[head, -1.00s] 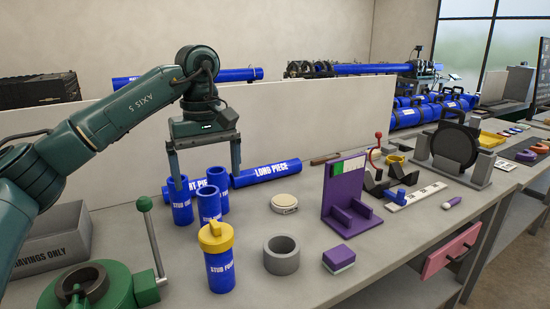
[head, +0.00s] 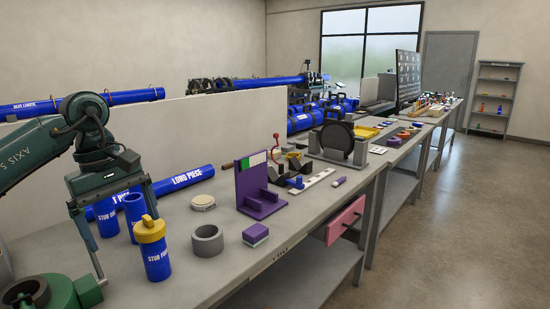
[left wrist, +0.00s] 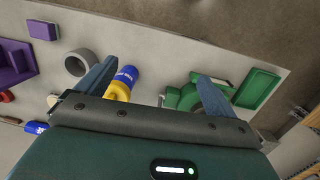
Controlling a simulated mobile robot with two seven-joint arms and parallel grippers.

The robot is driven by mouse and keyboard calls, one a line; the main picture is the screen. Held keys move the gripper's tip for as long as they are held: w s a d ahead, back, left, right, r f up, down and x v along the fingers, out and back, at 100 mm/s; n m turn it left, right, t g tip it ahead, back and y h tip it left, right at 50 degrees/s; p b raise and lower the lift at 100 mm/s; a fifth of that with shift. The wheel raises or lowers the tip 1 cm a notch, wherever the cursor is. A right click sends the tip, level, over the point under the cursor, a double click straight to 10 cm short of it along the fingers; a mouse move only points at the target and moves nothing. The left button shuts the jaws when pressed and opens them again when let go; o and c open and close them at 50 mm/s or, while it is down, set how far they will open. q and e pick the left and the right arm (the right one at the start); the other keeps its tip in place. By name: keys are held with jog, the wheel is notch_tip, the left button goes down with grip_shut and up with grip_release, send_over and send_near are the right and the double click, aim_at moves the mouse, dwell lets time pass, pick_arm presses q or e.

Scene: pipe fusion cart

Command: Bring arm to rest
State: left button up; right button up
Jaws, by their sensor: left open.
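My left gripper (head: 130,247) is open and empty, its fingers pointing down over the near left part of the bench. In the left wrist view, my left gripper (left wrist: 155,69) shows nothing held between its spread fingers. A blue stub with a yellow cap (head: 155,260) stands upright close to the right finger; it also shows in the left wrist view (left wrist: 123,80). Blue stub pieces (head: 134,208) stand behind it, partly hidden by the gripper. I cannot tell whether a finger touches any of them. My right gripper is not in view.
A green clamp fixture (head: 62,292) is at the lower left. A grey ring (head: 207,241), a purple stand (head: 258,203) and a purple block (head: 255,234) sit to the right. A long blue pipe (head: 190,178) lies behind. The floor (head: 440,230) at right is clear.

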pick_arm(q)
jog(key=d+f+g+h, duration=0.1)
jog(key=d+f+h, duration=0.2)
jog(key=d+f, duration=0.4)
jog(key=s+d+f+n+h, duration=0.1)
jog(key=s+d+n+h, duration=0.3)
jog(key=d+n+h, duration=0.5)
jog(key=s+d+f+n+h, duration=0.1)
jog(key=s+d+n+h, duration=0.35)
jog(key=d, duration=0.75)
jog(key=w+a+f+n+t+y, duration=0.1)
jog(key=a+f+n+t+y, duration=0.4)
jog(key=n, duration=0.6)
jog(key=w+a+f+n+t, duration=0.1)
jog(key=f+n+t, duration=0.2)
jog(key=n+t, duration=0.6)
jog(key=w+a+f+n+t+y, duration=0.1)
jog(key=a+f+n+t+y, duration=0.25)
jog(key=n, duration=0.95)
jog(key=s+a+f+n+g+y, duration=0.2)
jog(key=s+a+f+n+y, duration=0.1)
jog(key=s+f+n, duration=0.3)
jog(key=s+a+f+n+g+y, duration=0.3)
jog(key=s+f+n, duration=0.3)
jog(key=f, duration=0.5)
jog(key=shift+s+g, duration=0.35)
jog(key=shift+s, duration=0.45)
jog(key=shift+n, duration=0.25)
